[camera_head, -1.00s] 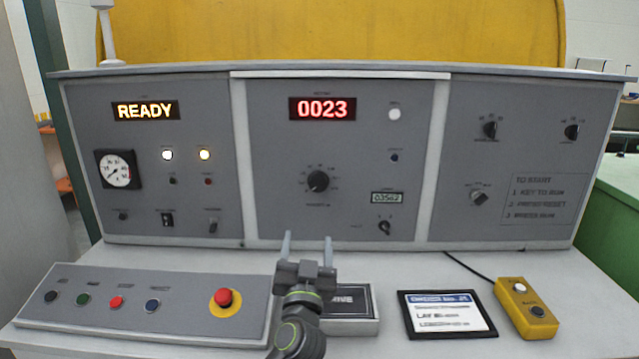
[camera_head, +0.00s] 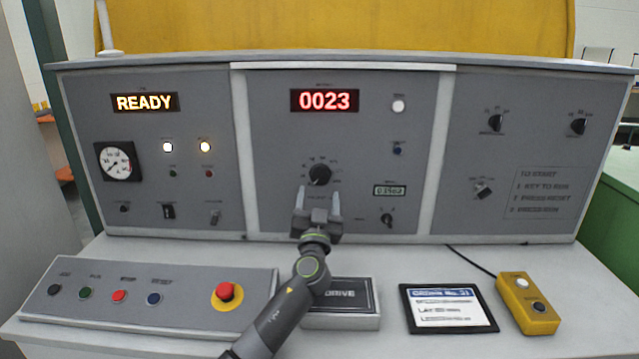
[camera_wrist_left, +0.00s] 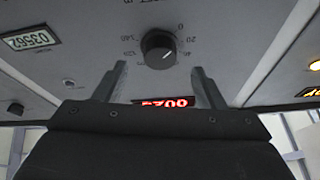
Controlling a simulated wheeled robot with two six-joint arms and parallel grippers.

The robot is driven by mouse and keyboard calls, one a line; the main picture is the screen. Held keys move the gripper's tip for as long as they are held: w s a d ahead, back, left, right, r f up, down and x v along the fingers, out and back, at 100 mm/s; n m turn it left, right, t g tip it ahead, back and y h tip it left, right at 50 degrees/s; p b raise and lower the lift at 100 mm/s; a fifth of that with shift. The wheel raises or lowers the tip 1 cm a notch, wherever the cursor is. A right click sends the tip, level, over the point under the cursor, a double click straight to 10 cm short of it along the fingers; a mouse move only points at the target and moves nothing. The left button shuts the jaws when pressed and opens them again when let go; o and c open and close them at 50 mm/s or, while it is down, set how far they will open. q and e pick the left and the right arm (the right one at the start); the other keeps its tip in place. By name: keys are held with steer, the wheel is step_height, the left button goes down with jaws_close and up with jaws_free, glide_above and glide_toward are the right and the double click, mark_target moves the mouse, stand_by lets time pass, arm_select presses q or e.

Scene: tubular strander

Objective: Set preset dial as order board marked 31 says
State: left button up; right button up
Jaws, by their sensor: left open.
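The preset dial (camera_head: 319,175) is a black round knob with a scale on the middle panel, under a red display (camera_head: 324,101) reading 0023. In the left wrist view the knob (camera_wrist_left: 159,46) shows upside down, ahead of and between the two fingers, with scale numbers such as 0, 120 and 140. My left gripper (camera_head: 318,199) is open and empty, just below the knob and apart from it. The order board (camera_head: 449,308) lies on the desk at right, headed as order 31; its lower lines are too blurred to read fully. My right gripper is not in view.
A small counter (camera_head: 390,190) and another knob (camera_head: 387,219) sit right of the dial. A DRIVE box (camera_head: 342,304) stands under my left arm. A red stop button (camera_head: 225,292) is at left, a yellow button box (camera_head: 527,304) at right.

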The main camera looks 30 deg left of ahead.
mark_target(319, 180)
arm_select(q)
steer(key=shift+p+x, duration=0.45)
steer(key=shift+x, duration=2.05)
steer(key=c, duration=1)
